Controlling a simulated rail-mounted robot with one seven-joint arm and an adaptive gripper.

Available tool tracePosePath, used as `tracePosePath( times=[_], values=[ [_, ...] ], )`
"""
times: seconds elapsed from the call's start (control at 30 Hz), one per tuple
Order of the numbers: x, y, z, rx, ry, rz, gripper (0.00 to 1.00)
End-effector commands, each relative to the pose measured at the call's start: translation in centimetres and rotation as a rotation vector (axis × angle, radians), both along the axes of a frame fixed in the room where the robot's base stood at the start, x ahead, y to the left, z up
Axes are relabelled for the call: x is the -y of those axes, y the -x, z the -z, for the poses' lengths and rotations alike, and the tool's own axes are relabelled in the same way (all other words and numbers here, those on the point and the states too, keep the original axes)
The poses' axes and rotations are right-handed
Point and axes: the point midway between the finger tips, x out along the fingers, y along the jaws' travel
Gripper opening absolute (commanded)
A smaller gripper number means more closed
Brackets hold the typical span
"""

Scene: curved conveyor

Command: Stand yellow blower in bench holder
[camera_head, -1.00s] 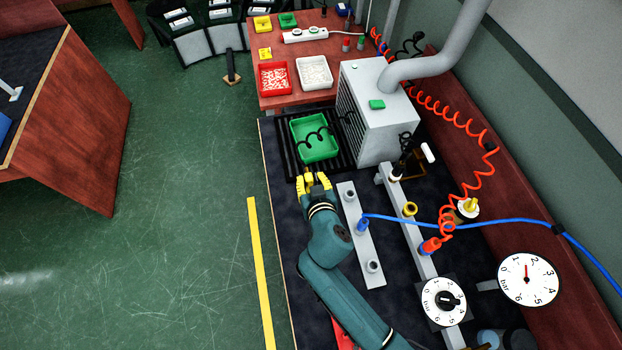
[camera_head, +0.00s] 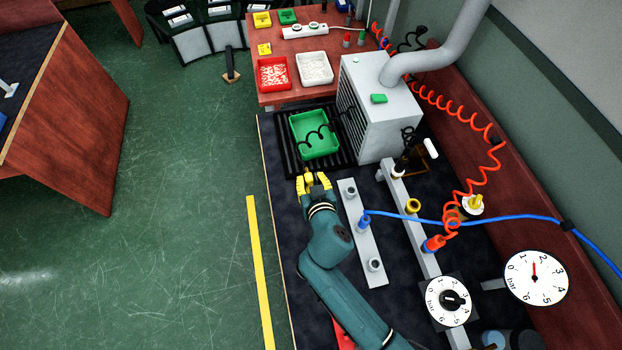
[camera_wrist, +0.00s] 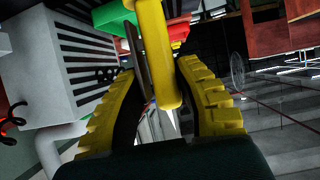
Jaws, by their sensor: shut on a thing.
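My gripper (camera_head: 313,183) has yellow ribbed fingers and is low over the dark bench, just in front of the green tray. In the wrist view the fingers (camera_wrist: 160,105) are shut on the yellow blower (camera_wrist: 156,50), a long rounded yellow body with a pale pointed tip. In the head view the blower is mostly hidden by the fingers. A light grey strip with round sockets (camera_head: 370,246), which looks like the bench holder, lies right of my gripper. Its middle socket carries a blue fitting (camera_head: 364,222); the two end sockets look empty.
The green tray (camera_head: 297,127) with a black coil sits on a slatted black grate. A grey vented box (camera_head: 385,125) stands beside it. A grey rail (camera_head: 405,215), a blue hose (camera_head: 480,219) and a red coiled hose (camera_head: 478,180) lie to the right.

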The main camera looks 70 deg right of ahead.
Motion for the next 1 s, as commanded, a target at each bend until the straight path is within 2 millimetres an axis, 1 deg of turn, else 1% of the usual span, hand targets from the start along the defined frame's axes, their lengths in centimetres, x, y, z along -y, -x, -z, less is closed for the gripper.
tracePosePath(
  times=[1.0],
  values=[
    [0.0,0.0,2.6,0.001,0.001,-0.001,0.08]
  ],
)
